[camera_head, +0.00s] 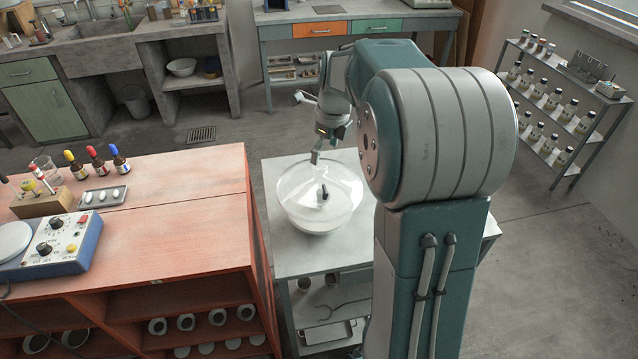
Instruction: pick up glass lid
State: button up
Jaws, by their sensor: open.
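The glass lid (343,188) is clear and domed, with a small dark knob near its middle. It appears to rest on a white bowl (318,224) on the pale grey bench (285,262). My gripper (315,157) is at the far edge of the lid, seen small and partly against my own arm. Its fingers look apart and hold nothing. I cannot tell whether a finger touches the glass. My arm hides the right part of the bench.
A red cabinet (190,210) stands close on the left, carrying dropper bottles (97,160), a small tray (103,197) and a control box (60,245). A bottle rack (560,110) is at the right wall. Floor behind the bench is clear.

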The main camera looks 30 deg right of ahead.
aim_at(320, 165)
jog(key=shift+w+a+f, duration=0.1)
jog(key=shift+w+f, duration=0.15)
jog(key=shift+f, duration=0.8)
jog(key=shift+w+a+f, duration=0.15)
jog(key=shift+w+f, duration=0.05)
jog(key=shift+f, duration=0.8)
jog(key=shift+w+a+f, duration=0.1)
jog(key=shift+w+f, duration=0.15)
jog(key=shift+f, duration=0.8)
grip_shut()
